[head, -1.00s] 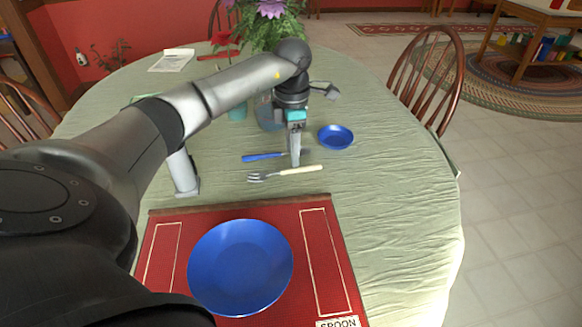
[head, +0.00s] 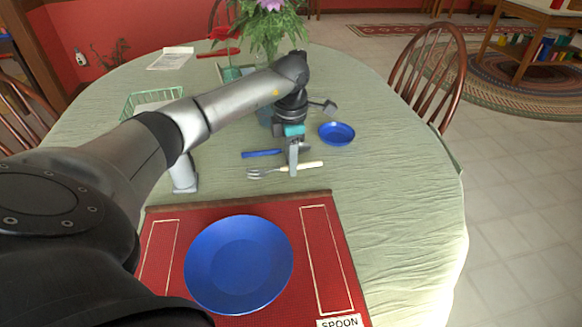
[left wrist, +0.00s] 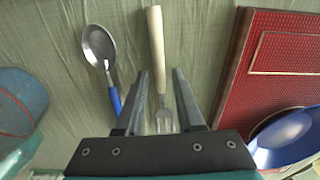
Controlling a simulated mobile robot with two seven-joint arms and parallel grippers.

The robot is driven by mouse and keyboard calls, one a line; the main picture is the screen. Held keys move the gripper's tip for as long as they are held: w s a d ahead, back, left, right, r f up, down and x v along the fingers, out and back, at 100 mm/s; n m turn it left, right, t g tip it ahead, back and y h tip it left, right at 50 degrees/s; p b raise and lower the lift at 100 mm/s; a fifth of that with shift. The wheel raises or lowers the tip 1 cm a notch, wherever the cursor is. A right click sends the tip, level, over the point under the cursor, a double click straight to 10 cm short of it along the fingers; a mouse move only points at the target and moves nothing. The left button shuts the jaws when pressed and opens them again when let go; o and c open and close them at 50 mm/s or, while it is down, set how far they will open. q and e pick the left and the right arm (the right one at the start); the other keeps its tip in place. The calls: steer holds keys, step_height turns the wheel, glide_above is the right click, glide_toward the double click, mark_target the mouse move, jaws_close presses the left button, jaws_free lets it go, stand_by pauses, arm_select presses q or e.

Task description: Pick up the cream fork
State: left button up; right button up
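The cream fork (head: 308,166) lies on the tablecloth just beyond the red placemat, its metal tines pointing left in the head view. My left gripper (head: 293,170) is over its middle and hides part of it. In the left wrist view my left gripper (left wrist: 161,85) is open, with one finger on each side of the fork (left wrist: 156,45). The fork's tines show between the fingers near the palm, and its cream handle extends beyond the fingertips. I cannot tell how high the fingertips are above the cloth. My right gripper is not in view.
A blue-handled spoon (left wrist: 103,50) lies close beside the left finger; its handle also shows in the head view (head: 262,154). A small blue bowl (head: 337,133) stands behind. A large blue plate (head: 239,264) sits on the red placemat (head: 318,235). The table's right side is clear.

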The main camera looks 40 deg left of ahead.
arm_select(q)
jaws_close()
steer(key=shift+r, duration=0.1)
stand_by(0.4)
